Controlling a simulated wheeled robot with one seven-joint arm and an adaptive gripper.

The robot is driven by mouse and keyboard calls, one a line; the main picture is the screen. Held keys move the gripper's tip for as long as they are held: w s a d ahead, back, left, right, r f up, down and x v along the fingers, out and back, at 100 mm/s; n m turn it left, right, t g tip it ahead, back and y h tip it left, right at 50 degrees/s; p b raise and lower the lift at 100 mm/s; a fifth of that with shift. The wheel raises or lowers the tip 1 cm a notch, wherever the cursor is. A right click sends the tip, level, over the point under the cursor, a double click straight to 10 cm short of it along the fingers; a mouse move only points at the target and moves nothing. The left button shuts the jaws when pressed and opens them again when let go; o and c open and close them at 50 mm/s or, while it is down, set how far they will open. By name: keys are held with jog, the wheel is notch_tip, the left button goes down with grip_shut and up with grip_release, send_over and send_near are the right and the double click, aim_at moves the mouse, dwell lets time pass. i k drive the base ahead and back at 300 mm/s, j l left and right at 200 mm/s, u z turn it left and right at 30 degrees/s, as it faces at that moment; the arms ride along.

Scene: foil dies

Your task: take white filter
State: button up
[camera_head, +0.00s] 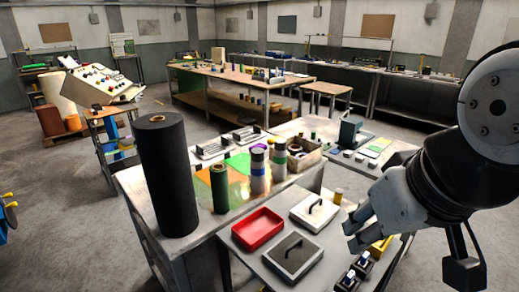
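A white square plate with a dark handle (301,218) lies on the near bench, right of the red tray. It is the white piece that best fits the white filter, but I cannot be sure of its kind. A similar square piece with a greyer top (283,264) lies in front of it. My gripper (352,236) is at the right, just right of the white plate in the picture, and appears to be above the bench. Nothing shows held in it. The angle does not show whether its fingers are open or shut.
A red tray (257,228) lies left of the white plate. A tall black roll (166,180) and several smaller rolls stand on the bench behind. Small black items (347,281) and a yellow tray (381,245) lie near my gripper. Open floor (80,245) is at the left.

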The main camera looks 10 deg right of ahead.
aim_at(314, 213)
jog(key=k+j+u, duration=0.1)
jog(key=j+u, duration=0.15)
jog(key=i+j+u, duration=0.2)
jog(key=j, duration=0.2)
jog(key=i+j+u, duration=0.1)
jog(key=j+u, duration=0.15)
jog(key=j, duration=0.15)
jog(key=i+j+z, duration=0.15)
jog(key=i+z, duration=0.15)
jog(key=z, duration=0.15)
jog(key=i+j+z, duration=0.2)
jog(key=z, duration=0.2)
jog(key=i+j+z, duration=0.25)
jog(key=z, duration=0.2)
jog(key=i+j+z, duration=0.15)
jog(key=j+z, duration=0.3)
